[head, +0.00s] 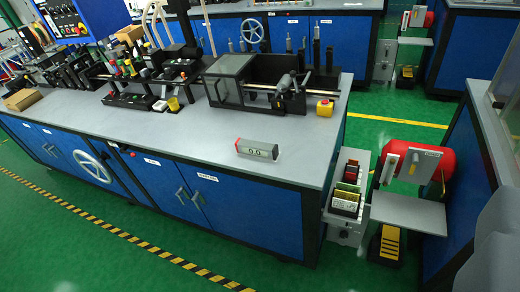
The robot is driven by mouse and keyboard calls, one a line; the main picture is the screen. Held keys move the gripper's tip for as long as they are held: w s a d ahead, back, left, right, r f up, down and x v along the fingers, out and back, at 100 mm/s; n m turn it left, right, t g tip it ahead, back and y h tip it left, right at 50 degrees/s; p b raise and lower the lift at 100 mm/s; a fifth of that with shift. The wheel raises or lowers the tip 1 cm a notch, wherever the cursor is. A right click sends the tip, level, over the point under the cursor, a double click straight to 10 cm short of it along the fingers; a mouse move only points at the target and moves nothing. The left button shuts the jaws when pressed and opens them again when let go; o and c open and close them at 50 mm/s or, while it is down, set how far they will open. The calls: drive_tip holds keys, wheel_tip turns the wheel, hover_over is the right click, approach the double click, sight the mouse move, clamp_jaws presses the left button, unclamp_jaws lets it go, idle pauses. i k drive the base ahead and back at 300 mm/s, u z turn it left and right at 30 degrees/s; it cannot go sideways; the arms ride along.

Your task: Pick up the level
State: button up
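The level (257,149) is a small grey bar with a red end and a display that seems to read 0.0. It lies on the grey top of the blue workbench (215,148), near the front edge and towards the right end. Nothing touches it from above, and the bench top around it is bare. My gripper's fingers do not show in the head view.
A machine with a clear guard (228,80) and a yellow box with a red button (325,107) stand behind the level. A red tank (425,150) and a small grey table (408,211) are right of the bench. Green floor lies in front, with a striped line.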

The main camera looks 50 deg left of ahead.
sight(265, 151)
drive_tip(key=z, duration=0.1)
drive_tip(key=k, duration=0.55)
drive_tip(key=u, duration=0.75)
drive_tip(key=i, duration=1.8)
drive_tip(key=z, duration=0.05)
